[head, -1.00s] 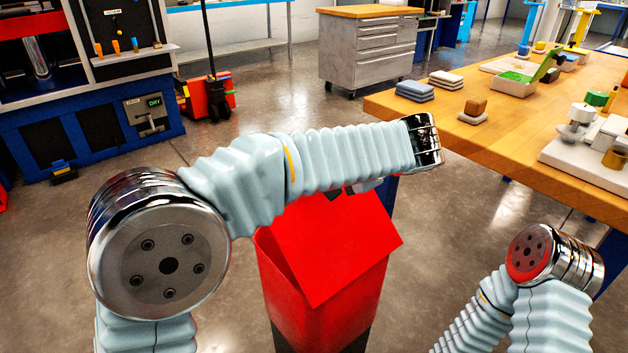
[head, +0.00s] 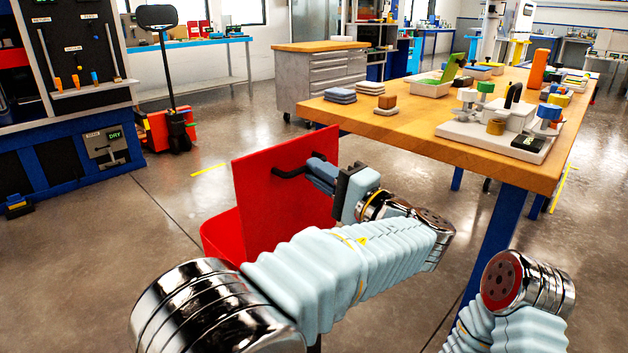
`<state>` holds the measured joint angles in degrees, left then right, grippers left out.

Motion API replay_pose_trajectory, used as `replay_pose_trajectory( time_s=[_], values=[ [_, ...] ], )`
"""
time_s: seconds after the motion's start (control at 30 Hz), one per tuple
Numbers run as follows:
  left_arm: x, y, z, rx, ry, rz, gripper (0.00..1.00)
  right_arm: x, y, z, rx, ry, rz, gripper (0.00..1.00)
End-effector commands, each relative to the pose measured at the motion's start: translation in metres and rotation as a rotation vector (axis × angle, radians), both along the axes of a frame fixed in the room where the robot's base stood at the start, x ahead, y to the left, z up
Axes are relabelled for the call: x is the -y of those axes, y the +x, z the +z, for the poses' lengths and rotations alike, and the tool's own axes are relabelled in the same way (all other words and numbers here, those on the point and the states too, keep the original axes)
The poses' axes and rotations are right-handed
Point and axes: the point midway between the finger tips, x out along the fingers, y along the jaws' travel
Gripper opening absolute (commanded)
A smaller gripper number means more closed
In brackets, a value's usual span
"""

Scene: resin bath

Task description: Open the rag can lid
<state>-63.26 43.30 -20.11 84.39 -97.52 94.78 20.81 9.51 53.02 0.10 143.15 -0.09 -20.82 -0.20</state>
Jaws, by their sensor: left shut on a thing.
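The rag can (head: 220,236) is a red box low in the middle of the head view, mostly hidden behind its lid and my left arm. Its red lid (head: 265,190) is swung up and stands nearly upright. A dark bar handle (head: 288,172) sticks out from the lid's face. My left gripper (head: 312,174) is to the right of the lid and shut on this handle. The can's inside is not visible. Of my right arm only links show at the lower right; its gripper is out of view.
A wooden-topped workbench (head: 420,120) with trays, folded cloths and fixtures stands to the right, its blue legs close to my arms. A grey drawer cabinet (head: 318,82) and a red pallet jack (head: 165,128) are farther back. Floor is clear left of the can.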

Motion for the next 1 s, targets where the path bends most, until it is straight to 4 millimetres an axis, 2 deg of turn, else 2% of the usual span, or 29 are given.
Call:
replay_pose_trajectory(
  time_s=[0.2,0.77,0.8,0.93,1.0],
  values=[
    [0.0066,-0.0061,-0.0077,-0.004,-0.004,-0.001,0.0,0.0027,0.001,-0.0094,0.002,-0.004,-0.004,0.43],
    [0.0081,-0.0079,-0.0126,-0.013,-0.005,0.002,0.0,0.0038,0.0013,-0.0115,0.002,-0.005,-0.007,0.43],
    [0.008,-0.0079,-0.0127,-0.015,-0.005,0.002,0.17,0.0037,0.0013,-0.0116,0.002,-0.005,-0.007,0.43],
    [0.008,-0.0079,-0.012,-0.013,-0.004,0.002,0.37,0.0037,0.0013,-0.0115,0.002,-0.005,-0.007,0.43],
    [0.0081,-0.008,-0.0112,-0.011,-0.004,0.002,0.38,0.0037,0.0013,-0.0114,0.002,-0.005,-0.007,0.43]
  ],
)
